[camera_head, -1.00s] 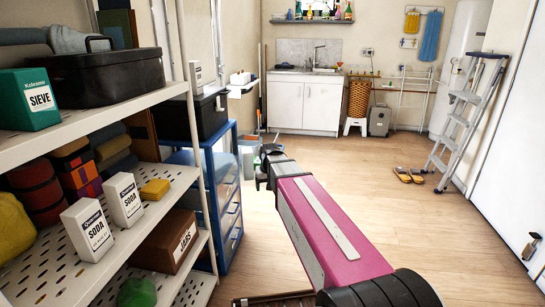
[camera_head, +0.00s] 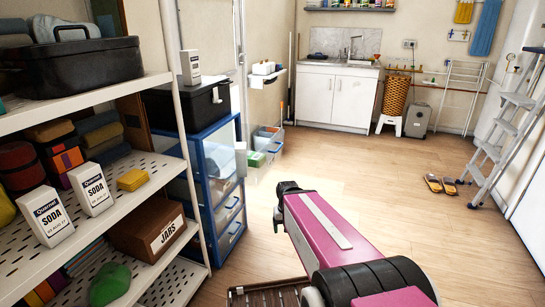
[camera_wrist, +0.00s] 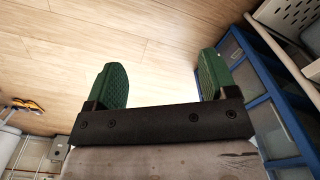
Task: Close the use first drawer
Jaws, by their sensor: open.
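A blue-framed drawer unit (camera_head: 229,238) with translucent fronts stands left of centre, just past the white shelving. A pale piece (camera_head: 241,158) sticks out at its upper right side; I cannot tell if it is part of an open drawer. No "use first" label is readable. The unit also shows at the right of the wrist view (camera_wrist: 273,128). My gripper (camera_wrist: 163,76) has two green fingers spread apart with nothing between them, above the wooden floor. It is to the right of the unit and apart from it. In the head view my arm hides most of it.
White shelving (camera_head: 130,222) with soda boxes and a jars box (camera_head: 150,228) stands close on the left. A black case (camera_head: 187,105) sits on the drawer unit. Clear bins (camera_head: 262,150) stand on the floor behind it. A stepladder (camera_head: 500,140) and slippers (camera_head: 440,184) are right; the middle floor is clear.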

